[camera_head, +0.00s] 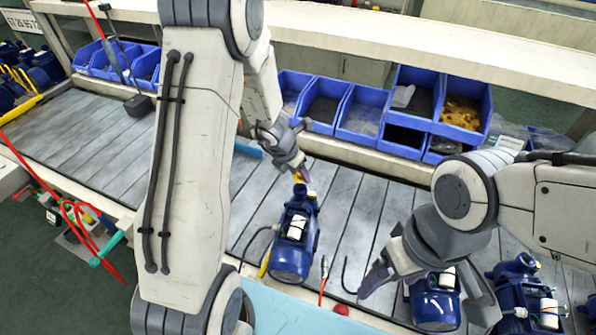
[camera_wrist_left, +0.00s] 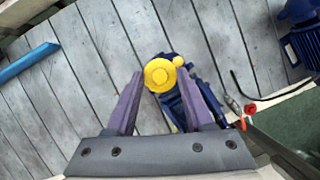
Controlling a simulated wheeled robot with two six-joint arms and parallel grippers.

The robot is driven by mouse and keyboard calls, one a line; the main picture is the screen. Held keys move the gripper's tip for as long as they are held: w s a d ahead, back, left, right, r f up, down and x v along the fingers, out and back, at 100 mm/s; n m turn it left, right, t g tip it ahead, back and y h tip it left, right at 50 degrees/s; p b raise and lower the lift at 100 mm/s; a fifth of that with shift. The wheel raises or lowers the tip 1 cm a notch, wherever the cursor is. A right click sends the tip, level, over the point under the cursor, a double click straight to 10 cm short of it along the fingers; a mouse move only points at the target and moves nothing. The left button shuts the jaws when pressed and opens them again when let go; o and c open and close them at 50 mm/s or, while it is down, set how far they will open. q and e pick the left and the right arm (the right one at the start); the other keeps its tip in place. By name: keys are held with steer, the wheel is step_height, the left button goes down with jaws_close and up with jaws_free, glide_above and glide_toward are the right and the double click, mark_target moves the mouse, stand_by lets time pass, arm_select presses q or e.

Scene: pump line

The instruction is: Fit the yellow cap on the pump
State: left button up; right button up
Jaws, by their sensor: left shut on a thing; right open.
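The yellow cap (camera_wrist_left: 159,74) sits between the fingertips of my left gripper (camera_wrist_left: 160,76), which is shut on it. In the head view my left gripper (camera_head: 299,171) points down at the top end of a blue pump (camera_head: 291,249), and the cap (camera_head: 299,177) shows just at that end. I cannot tell whether the cap touches the pump. The pump also shows behind the cap in the left wrist view (camera_wrist_left: 173,108), partly hidden by the cap and a finger. My right gripper (camera_head: 425,302) is open, with its fingers apart over another blue pump (camera_head: 435,312).
Blue bins (camera_head: 360,112) with parts line the back of the slatted bench (camera_head: 345,210). More blue pumps (camera_head: 525,290) stand at the right. A red-handled tool (camera_head: 323,280) and a dark hooked rod (camera_head: 346,275) lie right of the pump. A light blue mat (camera_head: 285,318) lies in front.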

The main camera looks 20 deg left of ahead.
mark_target(298, 179)
arm_select(q)
steer(key=shift+f+b, duration=1.25)
steer(key=shift+f, duration=0.45)
arm_select(e)
steer(key=shift+f, duration=1.65)
arm_select(q)
steer(key=shift+f+b, duration=0.45)
steer(key=shift+b, duration=0.05)
arm_select(e)
steer(key=shift+f, duration=0.5)
arm_select(q)
steer(key=o, duration=1.4)
steer(key=shift+c, duration=0.2)
steer(key=shift+p+v, duration=2.1)
steer(key=shift+v, duration=0.95)
steer(key=shift+s, duration=0.1)
arm_select(e)
step_height(298, 179, up, 4)
steer(key=shift+r, duration=0.1)
